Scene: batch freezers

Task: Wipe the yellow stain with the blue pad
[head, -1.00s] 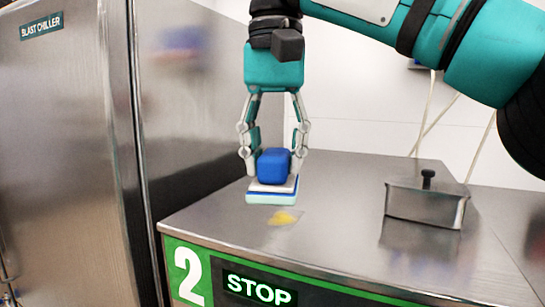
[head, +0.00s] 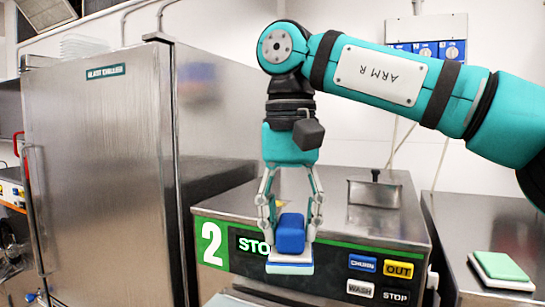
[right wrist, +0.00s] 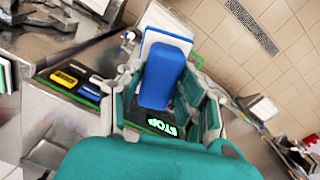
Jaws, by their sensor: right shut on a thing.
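The blue pad (head: 291,234) has a blue block for a grip, with a white plate and a pale layer under it. My right gripper (head: 290,228) is shut on the blue block, one finger on each side. It holds the pad roughly level in front of the green-edged face of machine 2 (head: 345,228), with the pad seen over its panel. The right wrist view also shows the blue block (right wrist: 162,78) between the fingers. My left gripper is not in view.
A lidded steel container (head: 374,192) stands at the back of machine 2's top. A tall steel blast chiller (head: 105,180) stands to the left. A green-topped white pad (head: 500,268) lies on the right counter (head: 450,215). Buttons (head: 361,264) line the machine's front.

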